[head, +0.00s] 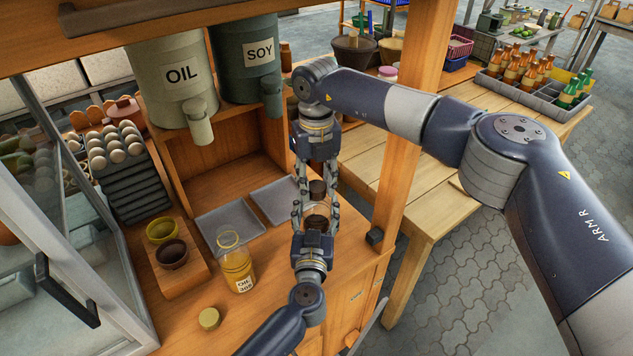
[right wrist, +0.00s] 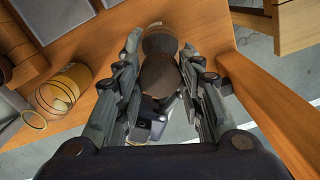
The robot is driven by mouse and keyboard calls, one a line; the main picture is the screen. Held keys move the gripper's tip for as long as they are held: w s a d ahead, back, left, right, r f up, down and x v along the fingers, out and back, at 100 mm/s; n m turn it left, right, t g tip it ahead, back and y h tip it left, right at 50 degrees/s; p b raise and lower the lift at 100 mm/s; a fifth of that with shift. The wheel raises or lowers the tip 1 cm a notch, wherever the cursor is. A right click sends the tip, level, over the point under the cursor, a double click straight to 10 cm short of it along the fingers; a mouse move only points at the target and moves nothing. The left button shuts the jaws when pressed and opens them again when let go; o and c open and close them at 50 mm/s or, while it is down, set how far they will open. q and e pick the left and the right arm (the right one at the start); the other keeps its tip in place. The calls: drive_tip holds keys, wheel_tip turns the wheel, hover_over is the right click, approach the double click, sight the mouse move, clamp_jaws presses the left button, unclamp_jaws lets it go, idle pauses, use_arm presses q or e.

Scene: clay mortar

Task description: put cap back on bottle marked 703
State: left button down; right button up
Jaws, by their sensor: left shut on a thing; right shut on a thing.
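My left gripper (head: 316,213) is shut around a small bottle (head: 316,222) with dark contents. Its fingers hide most of the bottle and I cannot read its label. My right gripper (head: 316,184) comes down from above and is shut on a dark brown cap (head: 317,189), just over the bottle. I cannot tell whether cap and bottle touch. In the right wrist view the dark cap (right wrist: 159,76) sits between the fingers, with another dark round shape beyond it. An open glass bottle of yellow oil (head: 238,268) stands on the counter, near a loose yellow cap (head: 209,318).
Two grey trays (head: 222,230) lie behind the oil bottle. Small bowls sit on a wooden block (head: 183,272) to the left. OIL (head: 180,82) and SOY (head: 247,60) dispensers hang above. A wooden post (head: 405,130) stands right of my grippers.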

drive_tip(key=shift+m, duration=0.6)
drive_tip(key=o, duration=1.2)
drive_tip(key=shift+c, duration=0.2)
drive_tip(key=shift+r, duration=2.3)
wheel_tip(320, 180, up, 2)
drive_tip(key=n, duration=0.6)
drive_tip(key=r+n, duration=0.1)
drive_tip(key=n, duration=0.2)
drive_tip(key=shift+r+n, duration=0.25)
drive_tip(key=shift+n, duration=0.05)
drive_tip(key=shift+f, duration=0.15)
